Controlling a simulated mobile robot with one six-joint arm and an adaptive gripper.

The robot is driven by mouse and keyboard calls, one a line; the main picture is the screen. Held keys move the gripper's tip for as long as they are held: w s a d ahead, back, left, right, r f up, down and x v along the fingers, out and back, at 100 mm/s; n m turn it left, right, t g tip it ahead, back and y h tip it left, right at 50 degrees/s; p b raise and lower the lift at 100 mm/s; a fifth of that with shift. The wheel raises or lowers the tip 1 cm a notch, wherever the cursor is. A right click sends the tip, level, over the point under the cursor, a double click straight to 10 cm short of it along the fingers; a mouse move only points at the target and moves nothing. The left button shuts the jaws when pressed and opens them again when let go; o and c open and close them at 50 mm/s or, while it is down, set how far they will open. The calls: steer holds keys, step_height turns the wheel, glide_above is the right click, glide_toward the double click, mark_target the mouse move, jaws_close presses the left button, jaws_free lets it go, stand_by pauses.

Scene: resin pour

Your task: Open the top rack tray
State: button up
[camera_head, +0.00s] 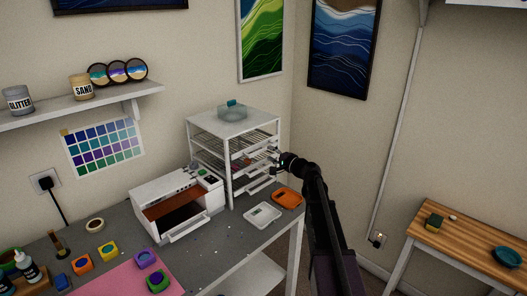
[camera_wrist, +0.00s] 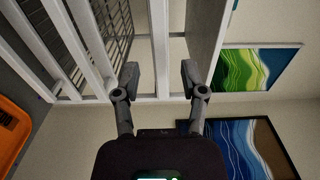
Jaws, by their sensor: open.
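The white rack (camera_head: 230,162) stands at the back right of the grey bench, with several wire trays with white fronts. The top tray (camera_head: 258,140) sits just under the rack's top board and looks closed. My gripper (camera_head: 279,162) is at the rack's front right side, partly hidden by my wrist in the head view. In the wrist view my gripper (camera_wrist: 160,82) is open, its two fingers apart on either side of a white bar (camera_wrist: 160,45). The bar seems to belong to the upper tray front. I cannot tell whether the fingers touch it.
A clear container (camera_head: 232,113) stands on the rack's top board. A white oven-like box (camera_head: 177,203) with an open front is left of the rack. A white tray (camera_head: 262,216) and an orange tray (camera_head: 288,198) lie in front. A wooden table (camera_head: 470,238) stands at right.

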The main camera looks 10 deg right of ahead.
mark_target(264, 150)
steer(key=shift+x, duration=2.3)
jaws_close()
